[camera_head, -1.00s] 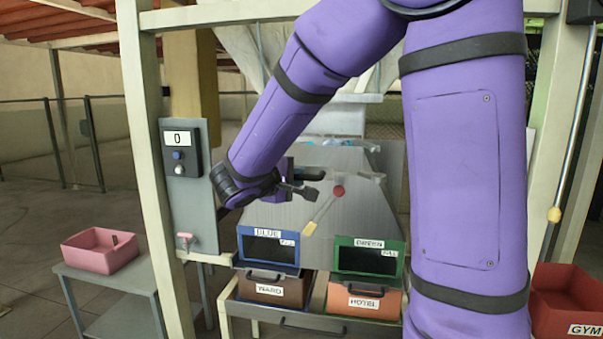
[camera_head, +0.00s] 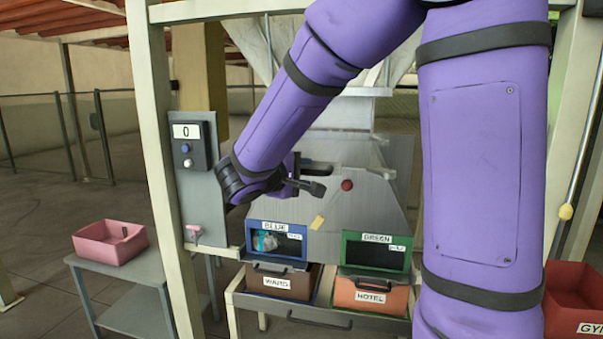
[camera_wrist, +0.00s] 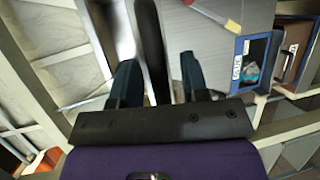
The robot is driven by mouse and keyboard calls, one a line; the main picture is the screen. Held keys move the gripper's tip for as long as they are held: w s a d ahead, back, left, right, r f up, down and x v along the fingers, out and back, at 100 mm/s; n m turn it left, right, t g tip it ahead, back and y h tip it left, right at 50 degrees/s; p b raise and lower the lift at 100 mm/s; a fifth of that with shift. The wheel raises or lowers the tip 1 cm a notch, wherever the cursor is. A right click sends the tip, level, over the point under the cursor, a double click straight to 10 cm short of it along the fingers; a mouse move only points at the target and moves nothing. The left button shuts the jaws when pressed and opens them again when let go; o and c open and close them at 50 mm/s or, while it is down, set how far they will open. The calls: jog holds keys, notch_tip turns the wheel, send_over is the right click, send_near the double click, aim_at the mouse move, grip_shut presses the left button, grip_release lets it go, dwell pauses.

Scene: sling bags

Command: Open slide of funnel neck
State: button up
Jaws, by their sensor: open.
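The pale funnel (camera_head: 290,40) hangs at the top centre in the head view, its lower neck (camera_head: 352,91) partly behind my purple arm. My gripper (camera_head: 318,180) is in front of the metal chute, left of the red knob. In the wrist view my gripper (camera_wrist: 159,62) is open, its two dark fingers apart. A black bar (camera_wrist: 151,45) runs between the fingers; I cannot tell whether either finger touches it. It may be the slide's handle, but the slide plate itself is not clearly visible.
A chute (camera_head: 350,205) carries a red knob (camera_head: 347,185) and a yellow-tipped lever (camera_head: 318,222). The blue outlet (camera_head: 283,256) holds a small bag (camera_head: 265,241); the green outlet (camera_head: 350,254) looks empty. WARD (camera_head: 300,286) and HOTEL (camera_head: 358,299) bins sit below. A post (camera_head: 160,150) stands left.

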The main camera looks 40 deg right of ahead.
jog(key=v, duration=1)
jog(key=shift+a, duration=0.35)
jog(key=shift+r, duration=0.1)
jog(key=s+f+m+y, duration=0.2)
jog(key=s+m+y, duration=0.2)
jog(key=s+y, duration=1.1)
jog(key=s, duration=0.4)
jog(key=shift+s+d, duration=0.2)
jog(key=shift+s, duration=0.1)
dwell(0.9)
